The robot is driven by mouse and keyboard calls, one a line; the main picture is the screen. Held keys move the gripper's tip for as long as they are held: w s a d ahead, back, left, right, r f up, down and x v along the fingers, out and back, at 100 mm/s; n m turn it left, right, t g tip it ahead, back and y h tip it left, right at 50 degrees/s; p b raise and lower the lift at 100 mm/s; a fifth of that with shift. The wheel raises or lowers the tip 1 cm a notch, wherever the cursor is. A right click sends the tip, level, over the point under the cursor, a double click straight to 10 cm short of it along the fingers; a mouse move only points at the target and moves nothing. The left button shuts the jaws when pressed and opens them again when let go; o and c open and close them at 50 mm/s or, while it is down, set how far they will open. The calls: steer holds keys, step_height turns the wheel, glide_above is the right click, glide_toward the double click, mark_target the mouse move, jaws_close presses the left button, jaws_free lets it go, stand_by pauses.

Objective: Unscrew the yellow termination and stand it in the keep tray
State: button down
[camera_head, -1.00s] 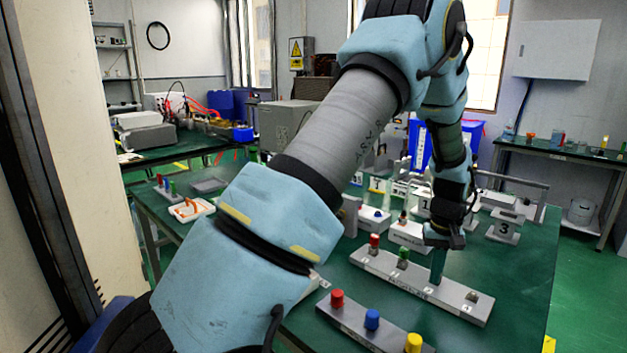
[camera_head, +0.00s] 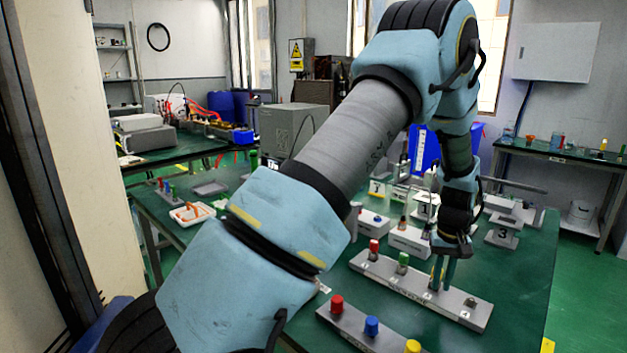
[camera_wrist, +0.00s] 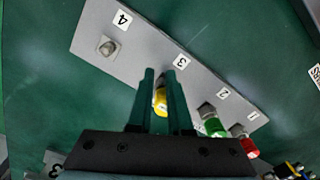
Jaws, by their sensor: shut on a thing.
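The yellow termination (camera_wrist: 160,100) is between my two fingers in the wrist view, at position 3 of a grey strip (camera_wrist: 143,47). My gripper (camera_wrist: 164,88) is shut on it, fingers pointing down at the strip. In the head view my gripper (camera_head: 438,282) is low over the same strip (camera_head: 385,274); the termination is mostly hidden there by the fingers. I cannot tell whether its thread is still engaged. I cannot say for sure which container is the keep tray; a white tray (camera_head: 205,216) with an orange item lies at the table's left.
Red (camera_wrist: 246,145) and green (camera_wrist: 213,124) caps stand at positions 1 and 2. Position 4 has a bare metal connector (camera_wrist: 107,46). A front block (camera_head: 350,331) carries red, blue and yellow caps. Numbered grey units stand behind the strip. Green tabletop right of the strip is clear.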

steer(key=shift+w+d+r, duration=0.15)
steer(key=shift+d, duration=0.1)
steer(key=shift+s, duration=0.4)
step_height(320, 180, up, 6)
steer(key=p, duration=0.4)
steer(key=shift+a, duration=0.1)
steer(key=shift+a, duration=0.1)
steer(key=shift+w+a+f+m+b, duration=0.3)
steer(key=shift+a+f+m+b, duration=0.2)
steer(key=shift+f+m+b, duration=0.45)
steer(key=shift+w+a+f+m+b, duration=0.3)
steer(key=shift+a+f+m+b, duration=0.2)
steer(key=shift+f+m+b, duration=0.5)
steer(key=shift+w+a+f+m+b, duration=0.3)
steer(key=shift+a+f+m+b, duration=0.3)
steer(key=shift+f+m, duration=0.55)
steer(key=shift+d, duration=0.1)
